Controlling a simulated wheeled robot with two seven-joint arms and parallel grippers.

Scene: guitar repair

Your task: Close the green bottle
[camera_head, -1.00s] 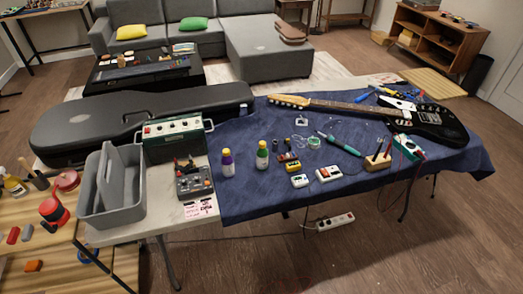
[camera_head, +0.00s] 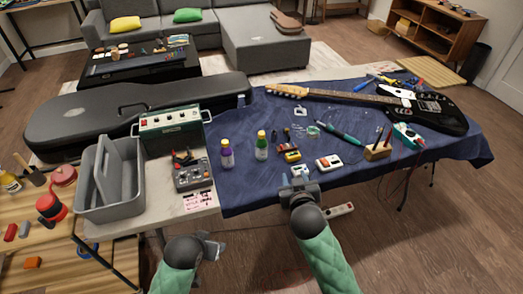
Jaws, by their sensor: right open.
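The green bottle (camera_head: 262,147) stands upright on the blue cloth, left of the table's middle.
Coloured pedals (camera_head: 328,162) lie to the right, and an electric guitar (camera_head: 436,112) lies behind. A grey tote (camera_head: 110,195), a green amplifier (camera_head: 172,130) and a guitar case (camera_head: 80,122) fill the left side.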

